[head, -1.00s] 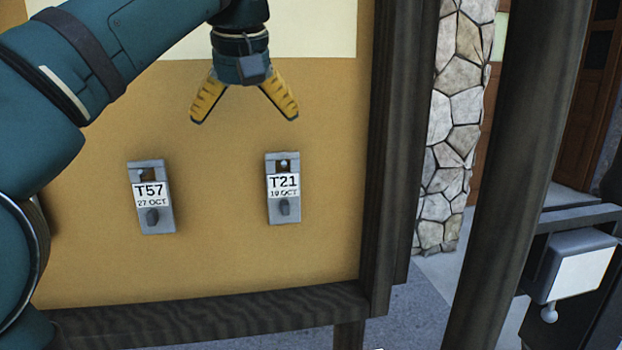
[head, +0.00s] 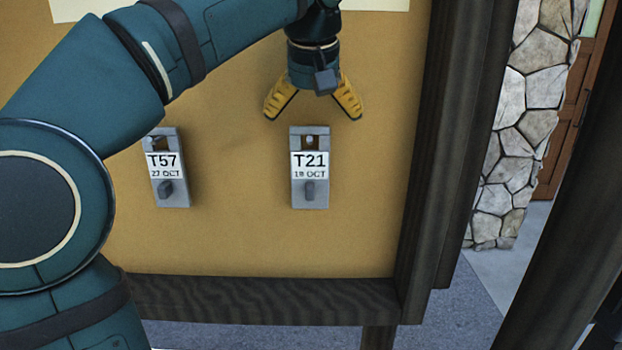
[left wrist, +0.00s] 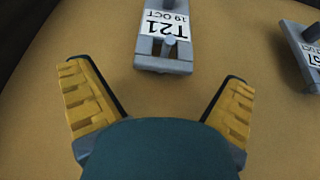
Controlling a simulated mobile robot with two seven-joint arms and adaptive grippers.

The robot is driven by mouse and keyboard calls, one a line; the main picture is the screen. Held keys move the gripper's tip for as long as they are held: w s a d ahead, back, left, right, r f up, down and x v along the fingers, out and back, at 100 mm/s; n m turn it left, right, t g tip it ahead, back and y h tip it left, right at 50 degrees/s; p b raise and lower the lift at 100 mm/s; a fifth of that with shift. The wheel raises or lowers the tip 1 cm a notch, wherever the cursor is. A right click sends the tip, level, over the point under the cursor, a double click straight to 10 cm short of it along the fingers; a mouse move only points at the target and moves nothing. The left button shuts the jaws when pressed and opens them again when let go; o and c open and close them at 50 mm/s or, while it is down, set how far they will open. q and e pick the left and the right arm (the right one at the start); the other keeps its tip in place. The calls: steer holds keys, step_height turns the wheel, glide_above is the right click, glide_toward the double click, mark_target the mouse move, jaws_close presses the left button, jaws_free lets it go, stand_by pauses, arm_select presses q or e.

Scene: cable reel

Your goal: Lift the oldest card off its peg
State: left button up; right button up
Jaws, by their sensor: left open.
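Two grey cards hang on the tan board. The T21 card (head: 310,190) has a white label that looks like 19 OCT, and it also shows in the left wrist view (left wrist: 165,40). The T57 card (head: 168,185), marked 27 OCT, hangs to its left and is partly seen in the left wrist view (left wrist: 305,55). Each card has a square opening near its top with a peg in it, and a grey knob below the label. My left gripper (head: 312,117) is open and empty, just above the T21 card, its yellow fingers (left wrist: 157,78) spread and apart from it. My right gripper is out of view.
The tan board (head: 250,240) has a dark wooden frame (head: 270,298) along its bottom and right side. A pale sheet is at the top of the board. A stone pillar (head: 525,120) and a dark post (head: 575,200) stand to the right.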

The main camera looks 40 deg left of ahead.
mark_target(310, 129)
arm_select(q)
steer(key=shift+a+f, duration=0.15)
steer(key=shift+f, duration=0.2)
steer(key=x, duration=0.2)
steer(key=b+x, duration=0.1)
steer(key=x, duration=0.1)
steer(key=shift+w+a+f, duration=0.1)
steer(key=shift+a+f, duration=0.2)
steer(key=c, duration=1.2)
steer(key=shift+c, duration=0.2)
